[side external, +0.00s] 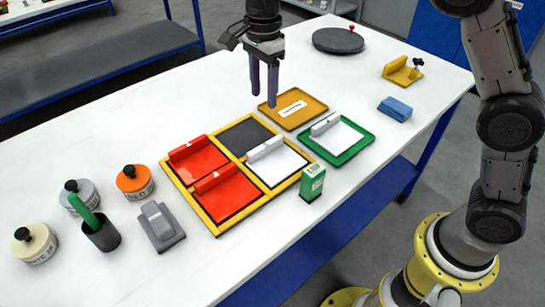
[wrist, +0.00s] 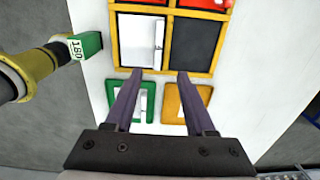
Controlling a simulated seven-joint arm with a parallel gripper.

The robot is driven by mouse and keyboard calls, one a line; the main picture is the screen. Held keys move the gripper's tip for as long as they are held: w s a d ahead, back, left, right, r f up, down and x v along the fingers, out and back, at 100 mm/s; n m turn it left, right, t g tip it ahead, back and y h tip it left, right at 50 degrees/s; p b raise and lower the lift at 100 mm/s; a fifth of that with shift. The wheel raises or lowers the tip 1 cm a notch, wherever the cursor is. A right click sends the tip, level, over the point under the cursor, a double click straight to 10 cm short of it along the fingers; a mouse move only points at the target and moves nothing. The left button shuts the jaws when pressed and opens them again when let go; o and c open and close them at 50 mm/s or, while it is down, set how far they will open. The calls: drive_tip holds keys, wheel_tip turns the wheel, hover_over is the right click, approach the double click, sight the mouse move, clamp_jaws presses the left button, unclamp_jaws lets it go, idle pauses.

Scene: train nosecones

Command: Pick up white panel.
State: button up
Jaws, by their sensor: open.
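One white panel with a raised white handle (side external: 284,168) lies in the near right compartment of the yellow four-part frame (side external: 213,228). It also shows at the top of the wrist view (wrist: 134,42). Another white panel (side external: 345,138) with a handle lies in the green tray (side external: 345,161), to the right of the frame; my left finger partly hides it in the wrist view. My gripper (side external: 264,99) is open and empty, pointing down above the table near the yellow tray (side external: 311,117). In the wrist view its fingers (wrist: 160,73) are apart with nothing between them.
Two red panels (side external: 199,157) fill the frame's left compartments; the dark one (side external: 245,135) is empty. A green box (side external: 312,183) stands close to the frame's right corner. Lidded jars (side external: 135,182), a dark cup (side external: 101,236) and a grey block (side external: 160,227) stand left.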

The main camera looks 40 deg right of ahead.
hover_over(265, 144)
drive_tip(key=f, duration=0.8)
drive_tip(key=shift+a, duration=0.2)
drive_tip(key=shift+d+f, duration=0.2)
drive_tip(key=shift+f, duration=2.95)
drive_tip(key=shift+c, duration=0.3)
clamp_jaws()
